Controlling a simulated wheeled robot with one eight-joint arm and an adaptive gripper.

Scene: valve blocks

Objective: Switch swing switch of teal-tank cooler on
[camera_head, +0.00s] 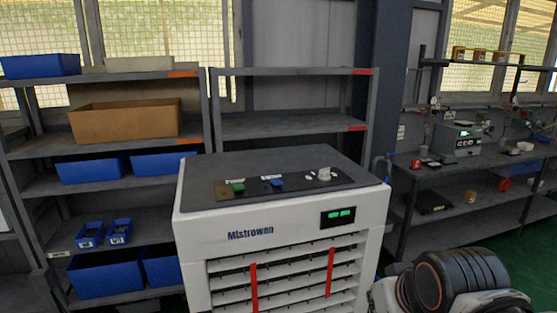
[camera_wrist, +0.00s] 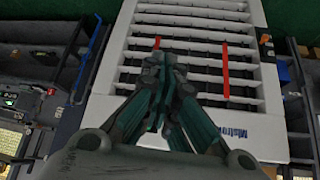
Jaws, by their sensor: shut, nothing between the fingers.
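A white cooler (camera_head: 300,231) marked "Mistrowan" stands in the middle of the head view. Its dark top panel (camera_head: 280,170) carries a green switch (camera_head: 237,187), a blue switch (camera_head: 277,183) and a pale knob (camera_head: 324,174). Which one is the swing switch is too small to read. A small display (camera_head: 338,215) on the front shows green lights. No teal tank shows. In the wrist view, my gripper (camera_wrist: 158,58) is shut and empty in front of the cooler's slatted front (camera_wrist: 190,75), which appears upside down. I cannot tell whether it touches the slats.
Grey shelves (camera_head: 110,145) with blue bins and a brown box stand behind and left of the cooler. A workbench (camera_head: 470,165) with a device and small items stands at the right. Two red strips (camera_head: 254,287) hang on the slats. Green floor shows at the right.

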